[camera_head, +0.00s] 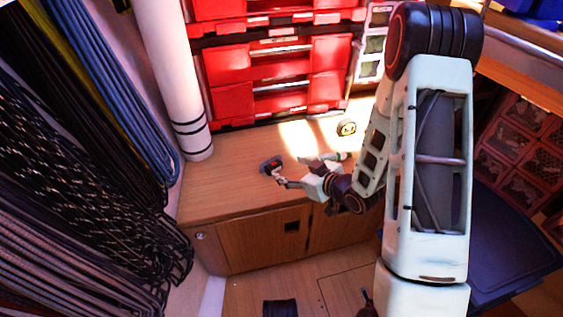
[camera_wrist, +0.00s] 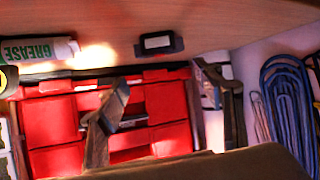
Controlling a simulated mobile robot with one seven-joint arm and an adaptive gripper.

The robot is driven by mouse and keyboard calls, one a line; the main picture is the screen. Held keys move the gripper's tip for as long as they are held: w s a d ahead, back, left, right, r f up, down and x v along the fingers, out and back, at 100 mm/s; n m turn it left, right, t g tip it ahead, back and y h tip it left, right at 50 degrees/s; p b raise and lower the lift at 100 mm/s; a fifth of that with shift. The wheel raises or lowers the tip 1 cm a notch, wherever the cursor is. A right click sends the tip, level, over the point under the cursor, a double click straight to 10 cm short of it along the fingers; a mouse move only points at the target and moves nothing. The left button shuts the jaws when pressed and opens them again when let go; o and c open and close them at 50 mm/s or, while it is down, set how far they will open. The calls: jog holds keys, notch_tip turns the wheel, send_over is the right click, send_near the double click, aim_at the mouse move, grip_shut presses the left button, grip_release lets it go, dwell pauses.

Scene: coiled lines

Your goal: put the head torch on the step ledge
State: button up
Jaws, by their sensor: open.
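The head torch, seemingly the small dark block with a pale face (camera_wrist: 158,44), lies on the wooden locker top (camera_head: 225,190). In the head view the small dark item (camera_head: 271,165) sits just beyond my gripper's tips. My gripper (camera_head: 292,172) is open and empty, low over the locker top; its two fingers (camera_wrist: 163,82) show spread apart in the wrist view, with the torch ahead of the gap between them. I cannot tell which surface is the step ledge.
Red drawer cases (camera_head: 280,75) stand behind the locker top. A white and green grease tube (camera_wrist: 38,50) and a yellow round item (camera_head: 347,128) lie to the right in the head view. A white pole (camera_head: 172,75) and hanging coiled lines (camera_head: 75,170) flank the left.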

jog(key=shift+v, duration=1.65)
